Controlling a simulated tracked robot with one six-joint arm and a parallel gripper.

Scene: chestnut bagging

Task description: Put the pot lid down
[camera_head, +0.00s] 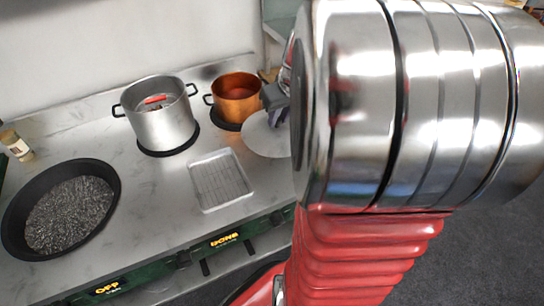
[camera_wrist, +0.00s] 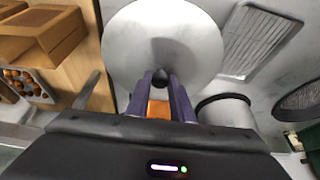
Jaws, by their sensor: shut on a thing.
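The pot lid is a pale, round metal disc with a dark knob; it shows in the wrist view (camera_wrist: 160,35) and, partly hidden by my arm, in the head view (camera_head: 263,138). My gripper (camera_wrist: 161,80) is shut on the lid's knob. In the head view my gripper (camera_head: 277,98) is mostly hidden behind my arm. The lid appears beside the copper pot (camera_head: 237,92), to its right and nearer the counter's front. Whether the lid touches the counter cannot be told. The copper pot and the silver pot (camera_head: 163,115) are both uncovered.
A metal tray (camera_head: 219,208) lies left of the lid. A wide black pan (camera_head: 112,190) is at the left, with a small bottle (camera_head: 15,144) behind it. In the wrist view, brown boxes (camera_wrist: 40,30) and a container of chestnuts (camera_wrist: 45,92) stand at the left.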

